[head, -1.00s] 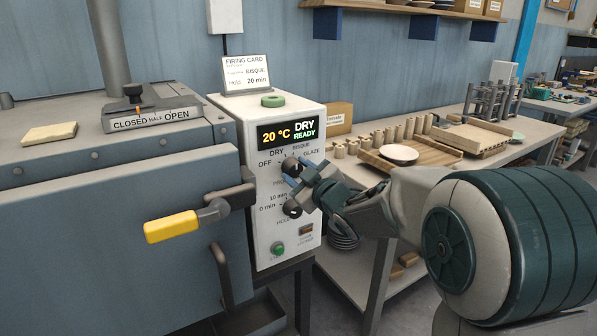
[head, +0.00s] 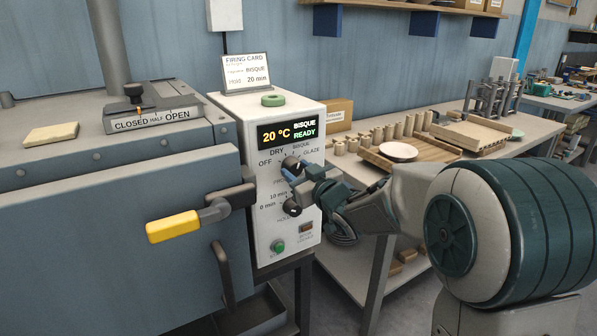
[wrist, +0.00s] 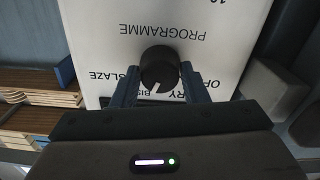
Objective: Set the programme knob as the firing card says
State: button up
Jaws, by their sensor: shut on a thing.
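The programme knob (wrist: 159,68) is round and black with a white pointer line, on the white control box (head: 262,225). My gripper (head: 290,172) is shut on it; in the wrist view a finger (wrist: 125,88) is on each side of it. In the wrist view the pointer is towards the printed BISQUE, partly hidden. The display (head: 287,131) reads 20 °C, BISQUE, READY. The firing card (head: 246,72) on top of the box says programme BISQUE, hold 20 min. The hold knob (head: 292,209) sits below, near the 0 and 10 min marks.
A yellow-handled door lever (head: 173,229) sticks out left of the box. A green button (head: 278,247) is low on the panel. A bench (head: 342,165) with pottery stands to the right.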

jog(key=o, duration=1)
jog(key=v, duration=1.3)
jog(key=shift+s+d, duration=0.3)
